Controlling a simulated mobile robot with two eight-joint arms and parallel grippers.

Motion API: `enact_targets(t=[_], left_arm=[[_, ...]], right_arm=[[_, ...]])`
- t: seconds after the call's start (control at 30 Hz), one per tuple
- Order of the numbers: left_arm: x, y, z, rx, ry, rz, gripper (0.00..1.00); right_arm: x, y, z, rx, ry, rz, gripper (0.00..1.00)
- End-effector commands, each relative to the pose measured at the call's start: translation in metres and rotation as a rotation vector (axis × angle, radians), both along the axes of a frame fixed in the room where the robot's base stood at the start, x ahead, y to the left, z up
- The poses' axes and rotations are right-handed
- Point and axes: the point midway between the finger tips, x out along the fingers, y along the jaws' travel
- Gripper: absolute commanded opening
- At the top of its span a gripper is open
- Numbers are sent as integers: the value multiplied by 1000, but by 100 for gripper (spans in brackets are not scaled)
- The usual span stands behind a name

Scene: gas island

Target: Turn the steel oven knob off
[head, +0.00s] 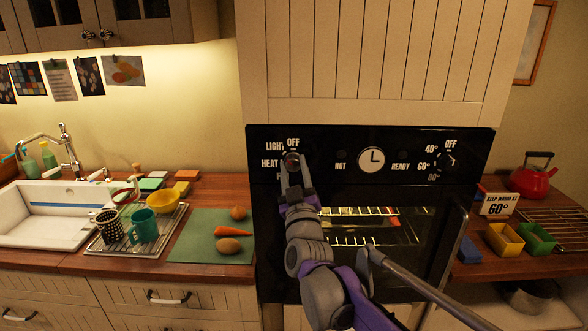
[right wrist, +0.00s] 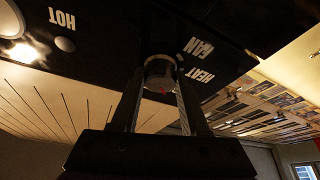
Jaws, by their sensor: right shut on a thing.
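The steel oven knob (head: 291,159) is at the left of the black oven panel, with LIGHT, OFF and HEAT printed around it. My right gripper (head: 293,168) reaches up to it from below, its fingers on either side of the knob and shut on it. In the right wrist view the round steel knob (right wrist: 160,71) sits between the two fingers (right wrist: 160,88). A small red mark shows on its face. HEAT and FAN are printed beside it. The fingers partly cover the knob and labels, so I cannot tell its exact setting. My left gripper is not in view.
A clock dial (head: 371,160) and a dark temperature knob (head: 445,162) are farther right on the panel. The oven interior (head: 375,225) glows below. Counters with dishes, vegetables and a red kettle (head: 533,176) flank the oven.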

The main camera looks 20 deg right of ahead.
Motion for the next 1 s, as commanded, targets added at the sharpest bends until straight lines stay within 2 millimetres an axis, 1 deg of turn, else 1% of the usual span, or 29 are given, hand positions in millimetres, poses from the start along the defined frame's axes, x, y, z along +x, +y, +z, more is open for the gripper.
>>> enact_targets(t=[0.17,0.7,1.0], left_arm=[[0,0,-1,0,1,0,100],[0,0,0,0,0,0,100],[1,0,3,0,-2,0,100]], right_arm=[[1,1,-1,110,-31,1,0],[1,4,-1,559,-159,1,0],[1,5,-1,723,-206,1,0]])
